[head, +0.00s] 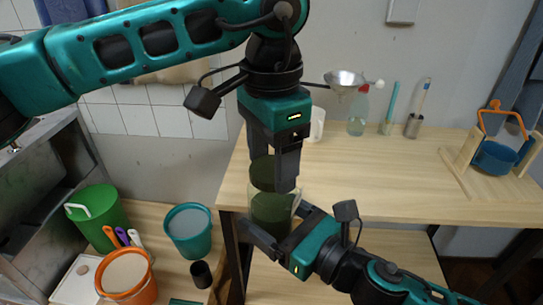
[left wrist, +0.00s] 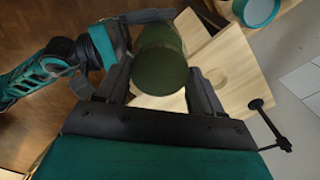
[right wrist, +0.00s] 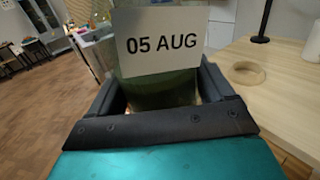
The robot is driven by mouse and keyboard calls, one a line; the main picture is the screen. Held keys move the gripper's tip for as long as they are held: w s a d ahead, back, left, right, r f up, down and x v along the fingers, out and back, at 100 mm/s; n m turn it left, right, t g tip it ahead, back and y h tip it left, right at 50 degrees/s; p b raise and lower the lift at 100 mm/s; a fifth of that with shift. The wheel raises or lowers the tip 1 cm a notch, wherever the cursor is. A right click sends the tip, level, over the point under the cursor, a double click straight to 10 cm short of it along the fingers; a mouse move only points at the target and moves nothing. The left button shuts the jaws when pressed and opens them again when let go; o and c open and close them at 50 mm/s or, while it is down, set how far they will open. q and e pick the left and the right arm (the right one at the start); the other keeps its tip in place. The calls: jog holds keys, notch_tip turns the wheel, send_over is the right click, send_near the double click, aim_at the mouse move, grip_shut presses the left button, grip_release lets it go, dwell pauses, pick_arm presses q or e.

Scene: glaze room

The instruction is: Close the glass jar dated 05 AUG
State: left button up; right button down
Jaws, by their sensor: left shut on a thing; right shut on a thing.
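A glass jar (head: 272,214) with dark green contents is held upright by my right gripper (head: 277,225), which is shut around its sides. In the right wrist view its white label (right wrist: 162,42) reads 05 AUG. My left gripper (head: 285,183) points down from above and is shut on a dark green round lid (head: 262,172). The lid is over the jar's mouth, partly hidden by a finger. I cannot tell whether it touches the rim. In the left wrist view the lid's round top (left wrist: 160,70) shows between the fingers.
A wooden table (head: 390,185) stands behind and to the right. It carries a funnel (head: 344,80), a bottle (head: 358,115), a brush holder (head: 412,125) and a wooden stand (head: 500,165). A teal bucket (head: 190,235), a green bucket (head: 100,215) and an orange bucket (head: 125,275) are at lower left.

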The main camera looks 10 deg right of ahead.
pick_arm(q)
jog(key=o, duration=1)
jog(key=shift+r, duration=0.1)
jog(key=shift+r, duration=2.2)
jog(key=shift+c, duration=0.3)
